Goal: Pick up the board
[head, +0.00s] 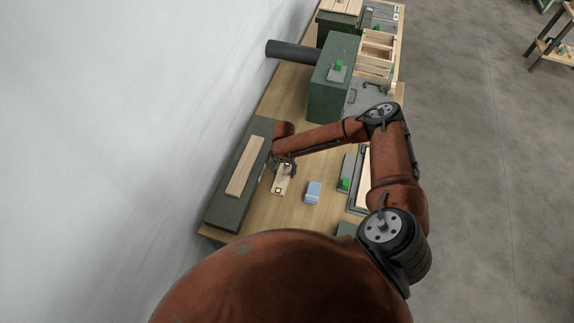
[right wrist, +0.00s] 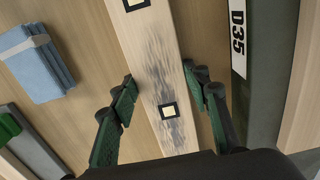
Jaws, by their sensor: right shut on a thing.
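The board is a pale wooden strip with dark-framed square markers and grey smudges. It fills the middle of the right wrist view (right wrist: 158,60) and shows short and partly hidden under my gripper in the head view (head: 279,186). My right gripper (right wrist: 160,82) has one green-padded finger on each side of the board and is shut on it. In the head view the gripper (head: 284,166) is small and partly covered by its own arm. Whether the board is clear of the table cannot be told. My left gripper is in neither view.
A dark green block (head: 226,204) labelled D35 lies left of the board, with another pale plank (head: 243,168) on it. A green box (head: 331,95) and wooden crate (head: 376,58) are farther back. Bare tabletop (head: 289,213) shows in front.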

